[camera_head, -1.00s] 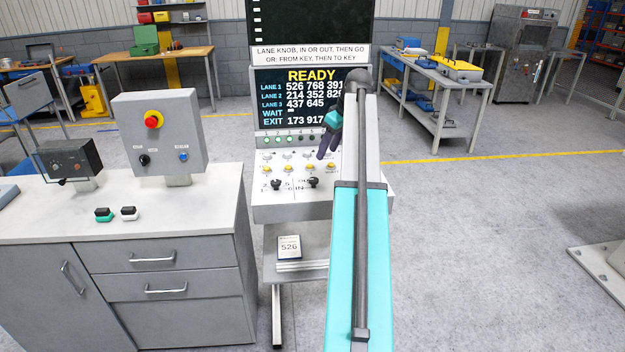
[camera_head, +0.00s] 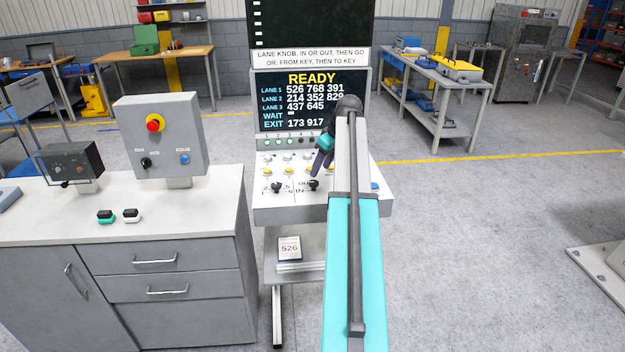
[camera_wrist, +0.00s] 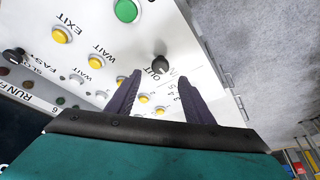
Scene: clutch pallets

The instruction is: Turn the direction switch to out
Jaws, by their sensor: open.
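The direction switch is a small black knob (camera_head: 313,184) between OUT and IN lettering at the front of the sloping white panel (camera_head: 290,211). In the wrist view the black knob (camera_wrist: 160,63) stands beside the word OUT, just beyond the gap between my fingertips. Which way it points is too small to tell. My gripper (camera_head: 321,169) is above the panel, behind the knob as the head view sees it. In the wrist view my gripper (camera_wrist: 157,82) is open, with its two purple fingers apart and nothing between them. My arm hides the panel's right part.
A second black knob (camera_head: 276,187) with numbers sits left of the switch. Yellow buttons (camera_wrist: 62,35) and a green button (camera_wrist: 126,10) are close by. The screen (camera_head: 310,100) reads READY. A cabinet (camera_head: 190,262) with a control box stands left; floor is free right.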

